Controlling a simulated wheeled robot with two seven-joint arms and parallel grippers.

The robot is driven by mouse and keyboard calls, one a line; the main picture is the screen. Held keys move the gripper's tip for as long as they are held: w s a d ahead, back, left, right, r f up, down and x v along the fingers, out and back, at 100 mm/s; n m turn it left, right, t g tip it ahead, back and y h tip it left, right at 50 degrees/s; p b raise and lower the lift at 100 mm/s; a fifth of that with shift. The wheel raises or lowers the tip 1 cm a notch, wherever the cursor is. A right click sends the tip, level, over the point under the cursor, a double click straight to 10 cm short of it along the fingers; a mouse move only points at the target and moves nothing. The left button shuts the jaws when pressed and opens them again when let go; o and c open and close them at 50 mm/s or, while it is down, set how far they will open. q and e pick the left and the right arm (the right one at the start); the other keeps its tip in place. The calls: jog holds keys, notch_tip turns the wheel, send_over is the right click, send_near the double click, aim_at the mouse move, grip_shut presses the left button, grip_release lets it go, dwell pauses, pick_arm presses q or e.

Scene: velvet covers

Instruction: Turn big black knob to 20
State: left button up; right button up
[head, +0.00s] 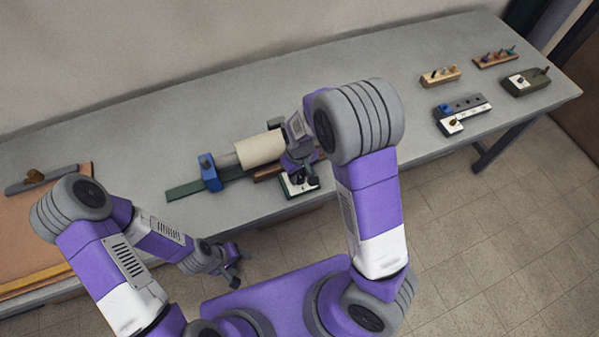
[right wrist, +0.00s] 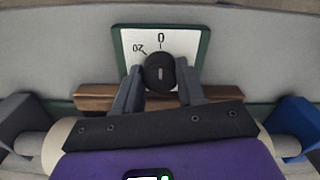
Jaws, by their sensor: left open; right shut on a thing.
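The big black knob (right wrist: 160,72) sits on a white dial plate (right wrist: 133,40) with a green border. The plate carries a 0 straight above the knob and a 20 to the upper left, each with a tick. A pale mark on the knob stands nearly upright, in line with the 0. My right gripper (right wrist: 160,88) is shut on the knob, one finger on each side. In the head view the dial plate (head: 299,186) is partly covered by my right gripper (head: 293,172). My left gripper (head: 232,264) is open and empty, off the table's front edge.
A cream cylinder (head: 260,149) and a blue block (head: 209,173) stand on a green base close behind and left of the dial. Small knob and peg blocks (head: 462,112) are at the far right. A tan board (head: 40,225) lies at the left.

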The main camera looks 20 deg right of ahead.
jog(key=shift+n, duration=0.3)
jog(key=n, duration=0.4)
jog(key=shift+p, duration=0.35)
jog(key=n, duration=0.5)
jog(key=shift+p, duration=0.3)
jog(key=shift+w, duration=0.1)
jog(key=o, duration=1.1)
jog(key=shift+c, duration=0.2)
notch_tip(320, 180, up, 8)
jog(key=shift+f+p, duration=0.2)
jog(key=shift+p, duration=0.85)
